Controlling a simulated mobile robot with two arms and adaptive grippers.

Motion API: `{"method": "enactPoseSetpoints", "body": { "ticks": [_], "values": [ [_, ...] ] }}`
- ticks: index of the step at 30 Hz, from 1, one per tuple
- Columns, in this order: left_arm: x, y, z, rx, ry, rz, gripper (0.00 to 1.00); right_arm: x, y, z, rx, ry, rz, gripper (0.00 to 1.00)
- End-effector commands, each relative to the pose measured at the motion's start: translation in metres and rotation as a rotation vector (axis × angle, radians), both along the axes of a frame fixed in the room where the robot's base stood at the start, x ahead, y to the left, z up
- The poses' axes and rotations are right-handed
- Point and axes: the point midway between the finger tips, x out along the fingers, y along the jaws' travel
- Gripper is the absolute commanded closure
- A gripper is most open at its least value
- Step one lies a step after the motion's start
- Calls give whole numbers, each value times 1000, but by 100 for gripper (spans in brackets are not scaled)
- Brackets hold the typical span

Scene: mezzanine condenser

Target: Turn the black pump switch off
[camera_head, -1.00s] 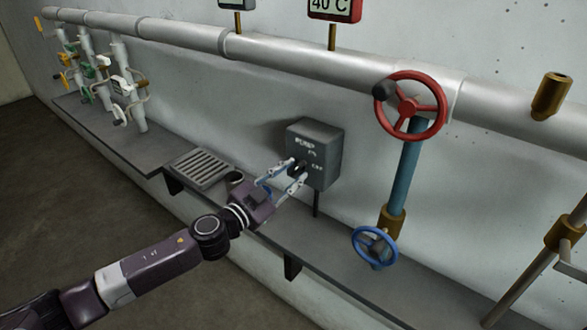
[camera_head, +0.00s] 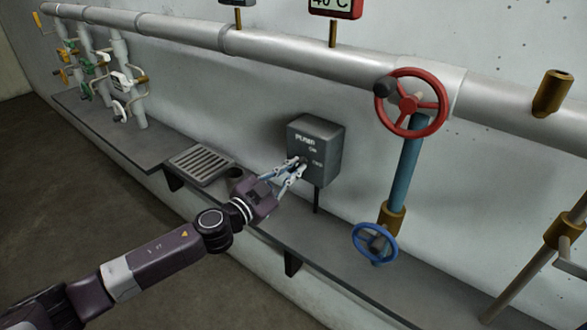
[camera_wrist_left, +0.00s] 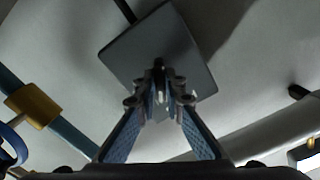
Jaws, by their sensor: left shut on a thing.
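The grey pump box (camera_head: 318,140) stands on a short post above the ledge, with white lettering on its front. It also shows in the left wrist view (camera_wrist_left: 125,52), turned in the picture. The black pump switch (camera_wrist_left: 158,68) is on the box's front face and sits between my left fingertips. In the head view it is mostly hidden by the fingers. My left gripper (camera_head: 300,165) is shut on the switch, reaching it from the lower left. The left wrist view shows its two fingers (camera_wrist_left: 163,88) converging on it. My right gripper is not in view.
A red handwheel (camera_head: 438,105) and a blue handwheel (camera_head: 374,243) are on a pipe right of the box. A large pipe (camera_head: 290,54) runs above. A grate (camera_head: 200,163) lies on the ledge (camera_head: 120,142) to the left, with several small valves beyond.

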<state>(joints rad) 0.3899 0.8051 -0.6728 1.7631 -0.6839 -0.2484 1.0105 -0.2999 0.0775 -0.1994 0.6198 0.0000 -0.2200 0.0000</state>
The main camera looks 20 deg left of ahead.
Motion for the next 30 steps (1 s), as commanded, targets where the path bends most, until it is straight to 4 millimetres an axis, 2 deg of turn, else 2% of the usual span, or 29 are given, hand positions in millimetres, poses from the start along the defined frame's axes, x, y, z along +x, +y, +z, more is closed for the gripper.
{"method": "enactPoseSetpoints", "body": {
  "ticks": [11,30],
  "values": [
    [0,0,0,170,-61,-1,100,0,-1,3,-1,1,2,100],
    [0,0,0,720,-261,-1,100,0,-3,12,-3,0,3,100]
  ]
}}
